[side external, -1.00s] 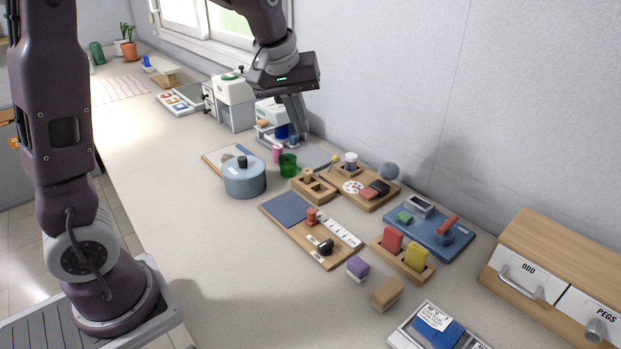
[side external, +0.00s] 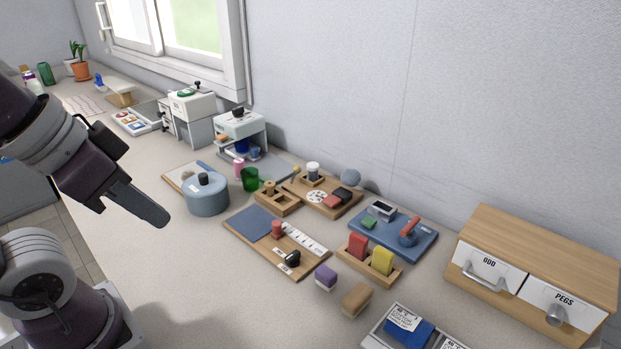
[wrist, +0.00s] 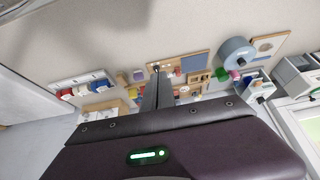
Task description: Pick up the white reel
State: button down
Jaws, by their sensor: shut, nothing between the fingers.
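A small white reel-like cylinder (side external: 313,169) stands upright in a small wooden holder at the back of a wooden board (side external: 340,207), in the side external view. I cannot pick it out surely in the wrist view. My gripper (side external: 163,219) is shut and empty. It hangs in the air at the left, pointing down and right, well apart from the reel. In the wrist view its closed fingers (wrist: 157,76) point towards the worktop and cover part of the objects there.
A blue-grey lidded pot (side external: 206,197), a green cup (side external: 249,180) and a wooden block holder (side external: 277,202) stand left of the reel's board. A blue tray (side external: 393,235) and a drawer cabinet (side external: 535,265) stand farther right.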

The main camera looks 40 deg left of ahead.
dwell(0.4)
jog(key=c, duration=1.4)
grip_release()
jog(key=shift+r, duration=0.1)
